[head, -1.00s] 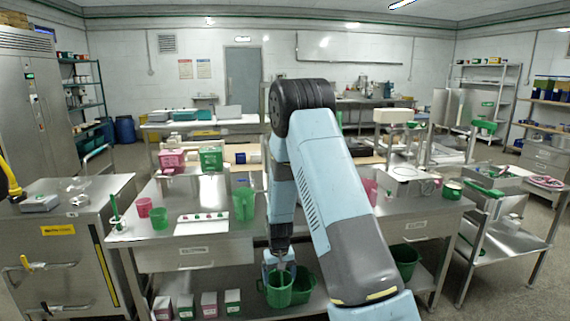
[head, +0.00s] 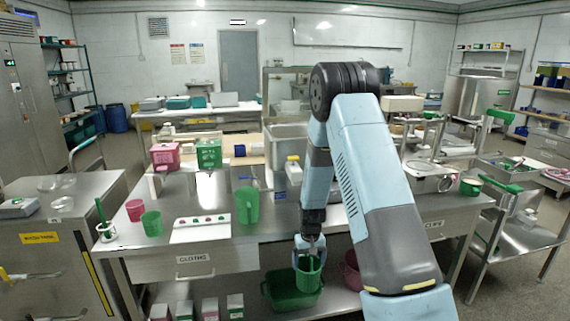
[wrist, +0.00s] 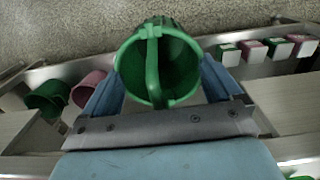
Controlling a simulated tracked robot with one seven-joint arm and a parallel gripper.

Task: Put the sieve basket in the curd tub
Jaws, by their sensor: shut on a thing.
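My gripper (head: 309,252) is shut on the green sieve basket (head: 308,276), a round, open-topped vessel with a bar across its mouth. The wrist view shows the basket (wrist: 178,72) between the two fingers. In the head view it hangs over the right part of a wide green tub (head: 283,294) on the lower shelf, which looks like the curd tub. The basket hides part of that tub. I cannot tell whether the basket's bottom is inside it or only in front of it.
A pink bucket (head: 352,272) stands right of the tub, partly behind my arm. A second green bucket (wrist: 47,97) shows in the wrist view. Several small boxes (head: 209,308) stand on the shelf to the left. The tabletop edge (head: 190,259) overhangs the shelf.

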